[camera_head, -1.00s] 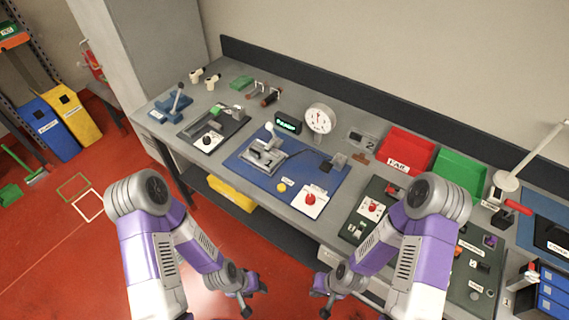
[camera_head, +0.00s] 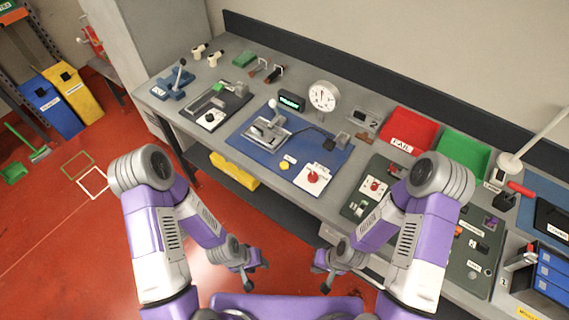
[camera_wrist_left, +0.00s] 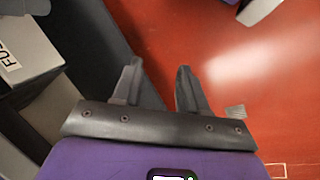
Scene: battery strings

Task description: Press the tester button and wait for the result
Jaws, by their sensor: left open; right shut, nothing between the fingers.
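On the blue mat (camera_head: 245,147) a large red button (camera_head: 313,177) sits on a white plate, with a small yellow button (camera_head: 284,166) to its left. A metal fixture with a white-knobbed lever (camera_head: 272,104) stands behind them. A small black display (camera_head: 291,101) shows lit green text too small to read. A round white dial gauge (camera_head: 323,96) stands to its right. My left gripper (camera_head: 257,278) is open and empty, in front of and below the bench edge; its spread fingers (camera_wrist_left: 160,88) show in the left wrist view. My right gripper (camera_head: 321,278) is shut and empty, also off the bench, touching nothing.
Behind are a red FAIL tray (camera_head: 413,153) and a green tray (camera_head: 487,155). A yellow object (camera_head: 235,172) sits under the bench. The floor in front is clear.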

